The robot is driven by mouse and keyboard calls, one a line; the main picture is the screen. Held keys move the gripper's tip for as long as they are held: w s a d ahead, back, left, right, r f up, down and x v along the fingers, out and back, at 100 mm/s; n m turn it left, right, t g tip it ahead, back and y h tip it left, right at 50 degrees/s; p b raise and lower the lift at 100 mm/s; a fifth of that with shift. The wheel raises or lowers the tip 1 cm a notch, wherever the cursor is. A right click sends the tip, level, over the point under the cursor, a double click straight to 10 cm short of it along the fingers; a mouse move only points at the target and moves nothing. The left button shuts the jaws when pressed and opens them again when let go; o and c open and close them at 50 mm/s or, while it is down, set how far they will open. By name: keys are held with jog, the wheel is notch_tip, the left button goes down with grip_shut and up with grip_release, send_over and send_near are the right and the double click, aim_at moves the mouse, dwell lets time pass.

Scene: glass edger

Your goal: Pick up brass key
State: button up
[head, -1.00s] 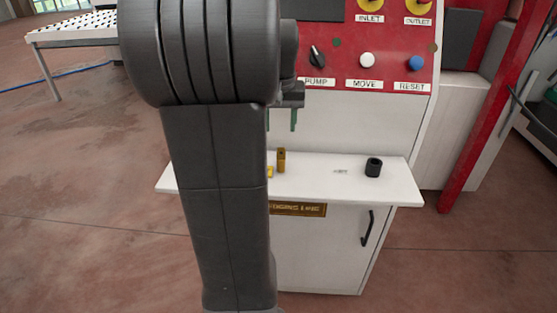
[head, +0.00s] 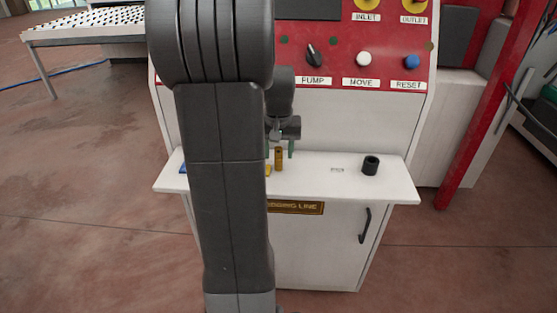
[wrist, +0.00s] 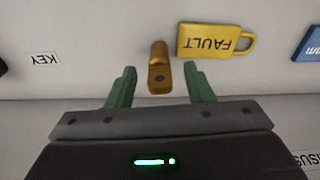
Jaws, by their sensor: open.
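The brass key (head: 279,159) stands upright on the white shelf (head: 320,180) in the head view. In the wrist view the brass key (wrist: 159,77) shows between the two green fingers, with a dark spot on its top. My gripper (head: 280,149) is open, its fingers apart and pointing down on either side of the key's upper part. In the wrist view my gripper (wrist: 160,84) shows a gap between each finger and the key. My arm hides the shelf's left part in the head view.
A yellow FAULT tag (wrist: 208,41) lies close beside the key, and a blue tag (wrist: 310,45) lies farther along. A black cylinder (head: 370,166) stands on the shelf's right side, near a small KEY label (wrist: 43,59). The red control panel (head: 330,50) rises behind.

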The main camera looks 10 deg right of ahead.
grip_shut()
